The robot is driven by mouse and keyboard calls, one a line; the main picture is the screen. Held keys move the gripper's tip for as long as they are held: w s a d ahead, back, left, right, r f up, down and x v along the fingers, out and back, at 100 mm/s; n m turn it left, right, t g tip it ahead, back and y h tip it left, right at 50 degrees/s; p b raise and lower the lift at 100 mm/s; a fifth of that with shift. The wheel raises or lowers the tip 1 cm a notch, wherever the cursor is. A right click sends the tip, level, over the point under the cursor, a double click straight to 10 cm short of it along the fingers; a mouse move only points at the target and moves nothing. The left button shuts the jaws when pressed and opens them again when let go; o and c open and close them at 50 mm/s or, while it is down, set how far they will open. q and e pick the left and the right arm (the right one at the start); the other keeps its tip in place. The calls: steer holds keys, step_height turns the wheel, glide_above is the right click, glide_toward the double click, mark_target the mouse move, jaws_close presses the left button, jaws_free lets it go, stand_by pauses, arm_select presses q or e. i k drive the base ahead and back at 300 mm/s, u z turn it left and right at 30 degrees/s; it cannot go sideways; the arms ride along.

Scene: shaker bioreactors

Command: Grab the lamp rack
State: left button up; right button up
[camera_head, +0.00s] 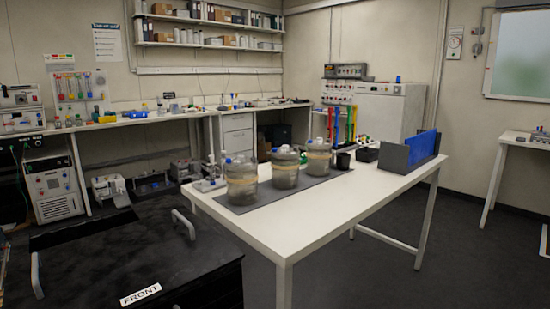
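I cannot tell for certain which thing is the lamp rack. A dark grey holder (393,159) with upright blue panels (423,147) stands at the far right end of the white table. A group of upright coloured strips (341,124), green, red, yellow and blue, shows behind the jars near the table's far edge; what they stand on is partly hidden. Neither of my grippers is in view.
The white table (290,228) carries a grey mat (223,205) with three glass jars (285,168). A black cup (343,161) and a black tray (367,154) stand near the holder. The table's front right is bare. Dark floor (460,250) is open to the right.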

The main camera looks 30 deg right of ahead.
mark_target(341, 148)
steer(key=z, duration=0.55)
steer(key=k, duration=0.65)
steer(key=z, duration=1.25)
steer(key=i, duration=2.35)
steer(key=z, duration=0.8)
steer(key=i, duration=5.1)
steer(key=u, duration=1)
